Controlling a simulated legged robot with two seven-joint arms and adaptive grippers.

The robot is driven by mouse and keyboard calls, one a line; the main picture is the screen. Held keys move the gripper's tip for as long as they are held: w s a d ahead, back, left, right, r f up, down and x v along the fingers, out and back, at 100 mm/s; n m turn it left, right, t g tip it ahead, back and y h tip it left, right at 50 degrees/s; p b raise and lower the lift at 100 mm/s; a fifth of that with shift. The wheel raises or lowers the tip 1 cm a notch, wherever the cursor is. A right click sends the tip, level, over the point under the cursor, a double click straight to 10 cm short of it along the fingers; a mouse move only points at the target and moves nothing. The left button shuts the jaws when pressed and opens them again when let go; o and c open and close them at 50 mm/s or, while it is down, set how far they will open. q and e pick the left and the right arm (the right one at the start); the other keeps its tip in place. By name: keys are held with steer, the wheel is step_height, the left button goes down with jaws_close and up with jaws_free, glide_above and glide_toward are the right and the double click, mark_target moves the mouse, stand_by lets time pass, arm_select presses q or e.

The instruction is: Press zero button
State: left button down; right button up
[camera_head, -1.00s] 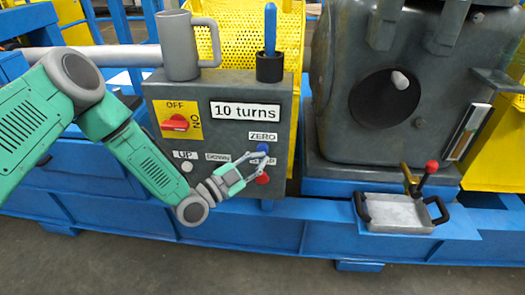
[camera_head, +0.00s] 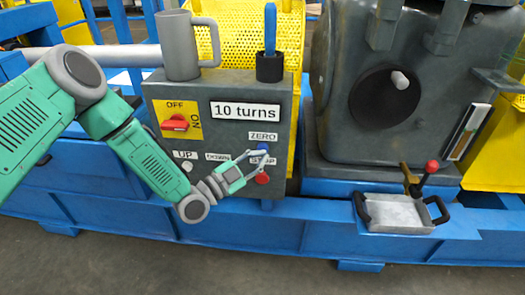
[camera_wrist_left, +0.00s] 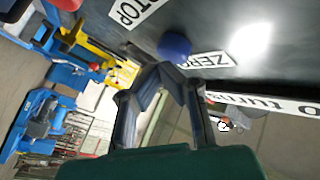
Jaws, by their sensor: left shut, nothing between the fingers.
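The blue zero button (camera_head: 263,147) is on the dark grey control box (camera_head: 225,92), just under the white "ZERO" label (camera_head: 263,136). My left gripper (camera_head: 262,157) is shut and empty, with its fingertips just beneath the zero button in the head view. In the left wrist view, the blue button (camera_wrist_left: 174,45) is right beyond the tips of the left gripper (camera_wrist_left: 163,68). I cannot tell whether the tips touch it. My right gripper is not in view.
A red button (camera_head: 262,179) is below the fingers, with a "STOP" label (camera_head: 263,160). A white button (camera_head: 187,167) and a red rotary switch (camera_head: 175,123) are to the left. A grey mug (camera_head: 180,45) and a blue-handled tool (camera_head: 270,35) stand on the box.

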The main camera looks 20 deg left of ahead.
arm_select(q)
steer(key=shift+w+a, duration=0.1)
steer(key=shift+w, duration=0.4)
stand_by(0.8)
steer(key=shift+s, duration=0.1)
stand_by(0.6)
steer(key=shift+s+d, duration=0.2)
steer(key=shift+s, duration=0.6)
steer(key=s+p, duration=0.1)
steer(key=s, duration=0.1)
steer(key=s+d+p, duration=0.1)
steer(key=s, duration=0.2)
steer(key=shift+d, duration=0.1)
